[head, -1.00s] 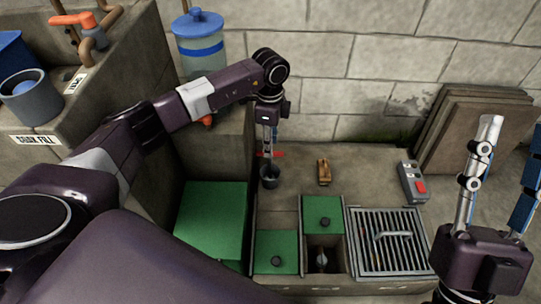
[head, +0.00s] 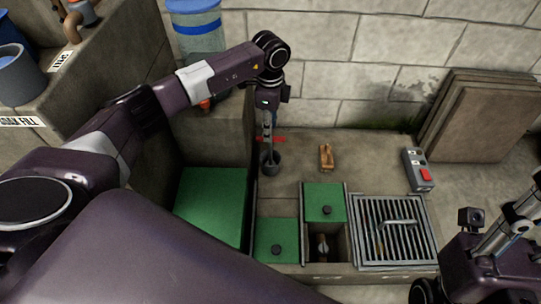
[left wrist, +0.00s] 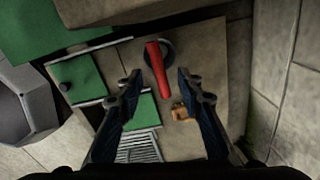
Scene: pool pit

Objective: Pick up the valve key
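The valve key shows in the left wrist view as a red bar handle (left wrist: 157,68) above a dark round cup (left wrist: 167,50). In the head view, a bit of its red (head: 279,139) shows beside my left fingers, above the dark cup (head: 270,164) on the stone ledge. My left gripper (left wrist: 160,78) is open, pointing down, with the red handle between its blue-padded fingers in the picture. The fingers are apart from each other, and I cannot tell whether they touch the handle. My right gripper (head: 490,255) is partly cut off at the lower right; its fingertips are not clear.
A wooden block-like object (head: 326,157) lies right of the cup. A control box with a red button (head: 416,170), a metal grate (head: 395,232) and green covers (head: 324,203) are nearby. Stacked slabs (head: 492,118) lean at the wall.

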